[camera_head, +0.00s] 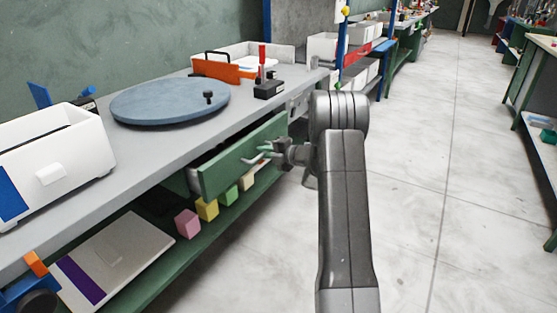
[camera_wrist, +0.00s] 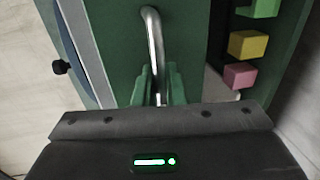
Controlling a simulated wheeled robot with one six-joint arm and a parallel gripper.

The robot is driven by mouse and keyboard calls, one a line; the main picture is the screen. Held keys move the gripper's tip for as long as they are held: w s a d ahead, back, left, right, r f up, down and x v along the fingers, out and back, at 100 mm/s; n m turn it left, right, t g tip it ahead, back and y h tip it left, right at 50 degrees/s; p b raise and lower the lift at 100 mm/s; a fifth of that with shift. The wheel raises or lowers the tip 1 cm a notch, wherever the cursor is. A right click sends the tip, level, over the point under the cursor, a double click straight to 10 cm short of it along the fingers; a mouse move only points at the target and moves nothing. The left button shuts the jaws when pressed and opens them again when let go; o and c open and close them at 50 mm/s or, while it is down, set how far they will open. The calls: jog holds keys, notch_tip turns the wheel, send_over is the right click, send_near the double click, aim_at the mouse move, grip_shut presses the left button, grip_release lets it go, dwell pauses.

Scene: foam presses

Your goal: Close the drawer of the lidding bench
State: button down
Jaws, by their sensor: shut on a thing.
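The green drawer (camera_head: 240,155) of the lidding bench (camera_head: 150,156) is pulled out, with a dark gap showing behind its front. Its metal handle shows in the wrist view (camera_wrist: 153,45) as a curved bar. My gripper (camera_head: 268,151) is at the drawer front, with its fingers at the handle. In the wrist view the green fingers (camera_wrist: 158,85) are shut on the handle, one on each side of the bar. The inside of the drawer is mostly hidden.
A blue-grey round turntable (camera_head: 165,98) and a white bin (camera_head: 50,155) stand on the bench top. Coloured blocks (camera_head: 207,208) sit on the green lower shelf below the drawer. The floor (camera_head: 440,180) to the right is clear.

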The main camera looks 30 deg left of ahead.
aim_at(255, 147)
jog(key=x, duration=0.3)
jog(key=r+x, duration=0.1)
jog(key=x, duration=0.2)
jog(key=shift+a+r, duration=0.2)
jog(key=shift+a, duration=0.05)
jog(key=c, duration=1.6)
grip_release()
jog(key=shift+a, duration=0.15)
jog(key=shift+c, duration=0.2)
jog(key=p+v, duration=0.1)
jog(key=v, duration=1.2)
jog(key=shift+d+p, duration=0.4)
